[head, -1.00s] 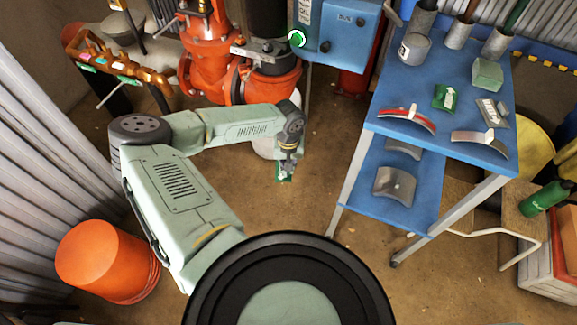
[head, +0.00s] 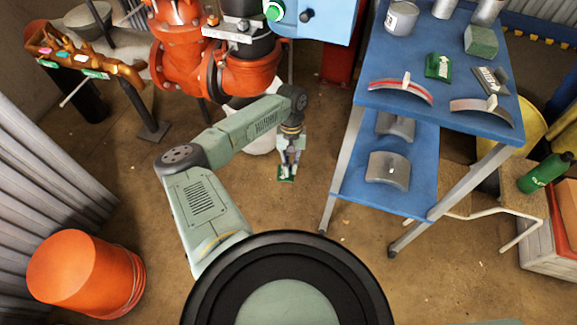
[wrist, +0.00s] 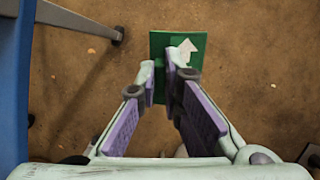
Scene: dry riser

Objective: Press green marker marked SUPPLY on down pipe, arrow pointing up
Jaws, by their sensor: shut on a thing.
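My gripper (head: 291,152) is shut on a green marker (head: 286,173) with a white arrow, held above the brown floor. In the wrist view the marker (wrist: 198,58) sits between and beyond the fingertips (wrist: 164,76), its arrow pointing to the upper part of the picture. I cannot read any word on it. A second green marker (head: 438,66) with a white arrow lies on the blue table. Red pipework (head: 180,52) stands at the back, left of the table and apart from the held marker. I cannot tell which pipe is the down pipe.
The blue table (head: 385,45) at right carries cans, a green block (head: 481,40) and curved plates; a leg stands right of my gripper. A blue box (head: 318,17) is at the back. An orange bucket (head: 85,274) stands front left. The floor between is clear.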

